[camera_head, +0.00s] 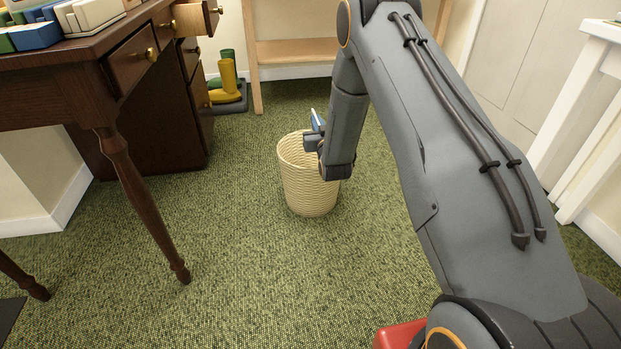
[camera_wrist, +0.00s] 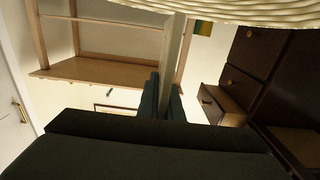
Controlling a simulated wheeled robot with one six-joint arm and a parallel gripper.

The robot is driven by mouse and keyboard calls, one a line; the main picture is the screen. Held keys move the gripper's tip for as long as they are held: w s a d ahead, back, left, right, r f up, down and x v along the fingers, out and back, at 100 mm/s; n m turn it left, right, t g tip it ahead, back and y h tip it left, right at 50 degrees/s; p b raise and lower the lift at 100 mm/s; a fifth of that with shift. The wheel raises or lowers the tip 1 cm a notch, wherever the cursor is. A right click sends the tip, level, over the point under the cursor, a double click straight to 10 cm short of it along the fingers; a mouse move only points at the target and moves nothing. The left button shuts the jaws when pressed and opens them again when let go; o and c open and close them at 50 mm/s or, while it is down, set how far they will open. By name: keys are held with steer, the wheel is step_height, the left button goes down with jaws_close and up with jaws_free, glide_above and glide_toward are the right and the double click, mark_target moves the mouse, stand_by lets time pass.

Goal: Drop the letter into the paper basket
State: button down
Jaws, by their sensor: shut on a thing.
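The paper basket (camera_head: 305,185) is a cream woven bin standing upright on the green carpet. Its ribbed side and rim also fill the top edge of the wrist view (camera_wrist: 255,12). My gripper (camera_head: 314,136) is at the basket's rim in the head view, partly hidden by my own wrist. It is shut on the letter (camera_head: 316,119), a thin pale and blue piece sticking up from the jaws. In the wrist view the letter (camera_wrist: 176,55) shows as a narrow, nearly edge-on strip between the two dark fingers (camera_wrist: 163,95). Whether the letter is over the basket's opening is hard to tell.
A dark wooden desk (camera_head: 105,85) with an open drawer (camera_head: 196,20) stands at the left. Green and yellow boots (camera_head: 226,80) stand on a tray behind. A light wooden shelf (camera_head: 295,50) is at the back, a white table (camera_head: 580,90) at right. Carpet before the basket is clear.

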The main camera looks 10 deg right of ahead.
steer(key=shift+f+b, duration=1.95)
steer(key=shift+f, duration=0.95)
steer(key=c, duration=1.8)
jaws_free()
steer(key=shift+c, duration=0.2)
steer(key=shift+s, duration=0.1)
steer(key=s+p, duration=0.4)
steer(key=s, duration=0.3)
steer(key=shift+s, duration=0.35)
